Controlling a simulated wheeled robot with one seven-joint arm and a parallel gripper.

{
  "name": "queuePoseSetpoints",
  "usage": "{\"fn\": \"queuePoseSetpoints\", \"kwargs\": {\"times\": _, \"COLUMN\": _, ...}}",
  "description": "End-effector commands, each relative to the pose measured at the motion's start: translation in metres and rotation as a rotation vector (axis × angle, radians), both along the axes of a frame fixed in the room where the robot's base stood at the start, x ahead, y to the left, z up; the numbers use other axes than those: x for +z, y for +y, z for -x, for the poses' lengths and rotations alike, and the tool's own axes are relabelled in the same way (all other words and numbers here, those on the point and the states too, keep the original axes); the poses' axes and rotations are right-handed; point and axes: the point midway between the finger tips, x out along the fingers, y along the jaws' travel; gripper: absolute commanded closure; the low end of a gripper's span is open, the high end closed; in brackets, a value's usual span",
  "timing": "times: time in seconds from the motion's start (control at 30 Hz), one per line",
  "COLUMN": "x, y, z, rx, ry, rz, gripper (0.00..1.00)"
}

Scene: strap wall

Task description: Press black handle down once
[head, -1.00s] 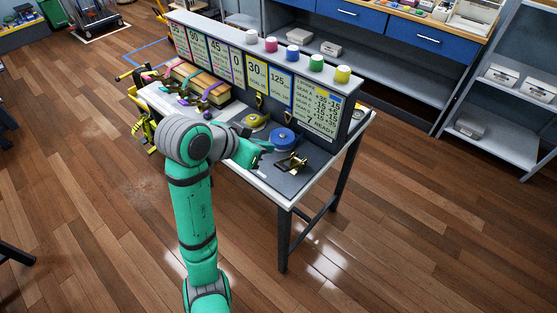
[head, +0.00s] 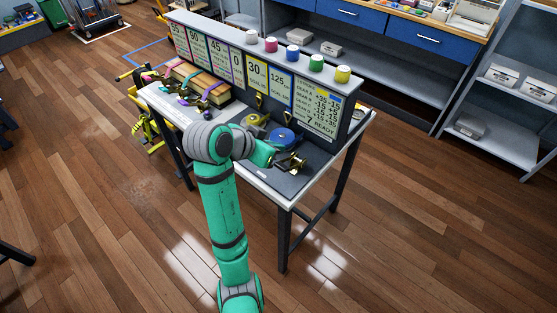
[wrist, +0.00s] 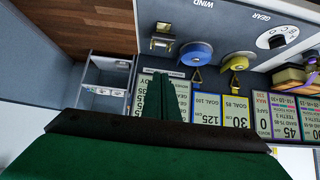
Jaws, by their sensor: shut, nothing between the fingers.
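A brass ratchet (head: 292,163) with dark parts sits at the right end of the bench top, and it also shows in the wrist view (wrist: 163,43) beside the word WIND. I cannot make out a separate black handle on it at this size. My gripper (head: 276,156) is just left of the ratchet in the head view, partly hidden by my own wrist. In the wrist view my gripper's green fingers (wrist: 172,78) are together and empty, apart from the ratchet in the picture.
A blue strap roll (head: 283,138) and a yellow strap roll (head: 257,120) lie behind my gripper. A sign board (head: 270,83) with coloured knobs on top runs along the bench's back. Strapped boxes (head: 203,84) stand at the left. A GEAR dial (wrist: 277,42) shows in the wrist view.

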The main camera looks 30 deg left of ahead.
Motion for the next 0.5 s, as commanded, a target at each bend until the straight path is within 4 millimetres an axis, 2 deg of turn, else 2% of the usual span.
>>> {"fn": "queuePoseSetpoints", "kwargs": {"times": 0.27, "x": -0.012, "y": -0.004, "z": -0.012, "rx": -0.002, "ry": 0.004, "rz": 0.003, "gripper": 1.00}}
{"fn": "queuePoseSetpoints", "kwargs": {"times": 0.43, "x": -0.033, "y": -0.008, "z": -0.032, "rx": -0.004, "ry": 0.007, "rz": 0.004, "gripper": 1.00}}
{"fn": "queuePoseSetpoints", "kwargs": {"times": 0.5, "x": -0.043, "y": -0.005, "z": -0.023, "rx": 0.001, "ry": 0.007, "rz": 0.003, "gripper": 1.00}}
